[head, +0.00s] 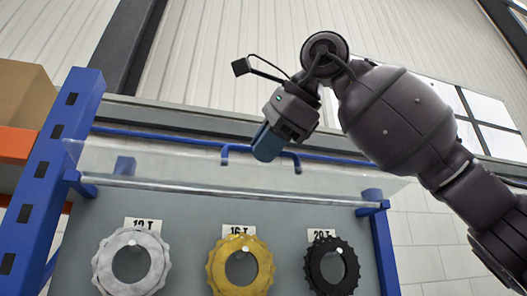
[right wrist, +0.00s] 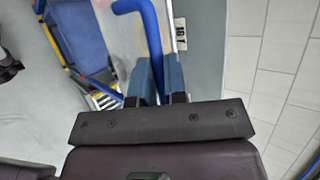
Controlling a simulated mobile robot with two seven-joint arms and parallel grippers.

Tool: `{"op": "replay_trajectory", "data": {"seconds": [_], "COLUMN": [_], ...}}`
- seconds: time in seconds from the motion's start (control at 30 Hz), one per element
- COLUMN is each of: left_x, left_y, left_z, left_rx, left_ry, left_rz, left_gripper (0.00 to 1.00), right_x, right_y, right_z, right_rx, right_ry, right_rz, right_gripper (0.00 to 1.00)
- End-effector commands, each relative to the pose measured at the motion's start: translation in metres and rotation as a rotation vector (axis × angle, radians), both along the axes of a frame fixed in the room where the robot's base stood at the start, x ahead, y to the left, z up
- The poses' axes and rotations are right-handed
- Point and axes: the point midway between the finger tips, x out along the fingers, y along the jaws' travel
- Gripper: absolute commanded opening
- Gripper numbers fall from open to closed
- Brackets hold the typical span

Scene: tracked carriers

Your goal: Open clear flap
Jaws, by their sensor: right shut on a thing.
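The clear flap (head: 190,168) is a long transparent panel across the top of the grey gear board. It stands up and out from the bar between the blue posts, leaving the gears below uncovered. Its blue handle (head: 236,148) is on its upper edge and shows in the right wrist view (right wrist: 151,30). My right gripper (head: 268,146) reaches in from the upper right and is shut on the handle; its blue fingers (right wrist: 159,82) also show in the right wrist view. The fingers hide the handle's middle. My left gripper is not in view.
The grey board (head: 190,220) carries a white gear (head: 104,270), a yellow gear (head: 215,268) and a black gear (head: 314,272) under number labels. A blue post (head: 45,180) stands at the left, beside a cardboard box (head: 22,95) on an orange shelf. Open space lies above the flap.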

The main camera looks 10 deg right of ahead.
Motion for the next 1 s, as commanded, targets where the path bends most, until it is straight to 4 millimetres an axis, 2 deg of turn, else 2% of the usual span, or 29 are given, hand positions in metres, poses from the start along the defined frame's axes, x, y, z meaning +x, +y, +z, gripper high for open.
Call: {"op": "replay_trajectory", "data": {"seconds": [0.3,0.9,0.93,1.0], "left_x": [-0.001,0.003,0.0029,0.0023], "left_y": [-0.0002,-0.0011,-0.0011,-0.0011], "left_z": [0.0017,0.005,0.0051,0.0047], "left_rx": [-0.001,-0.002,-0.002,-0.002], "left_ry": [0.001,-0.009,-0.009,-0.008], "left_rz": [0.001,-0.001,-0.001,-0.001], "left_gripper": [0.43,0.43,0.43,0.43], "right_x": [0.0089,0.0105,0.0105,0.0103], "right_y": [0.0003,0.0,0.0,0.0001], "right_z": [0.0076,0.01,0.01,0.0101], "right_rx": [-0.008,-0.009,-0.009,-0.008], "right_ry": [0.123,0.149,0.149,0.15], "right_rz": [-0.006,-0.005,-0.005,-0.004], "right_gripper": [0.0,0.0,0.16,0.26]}}
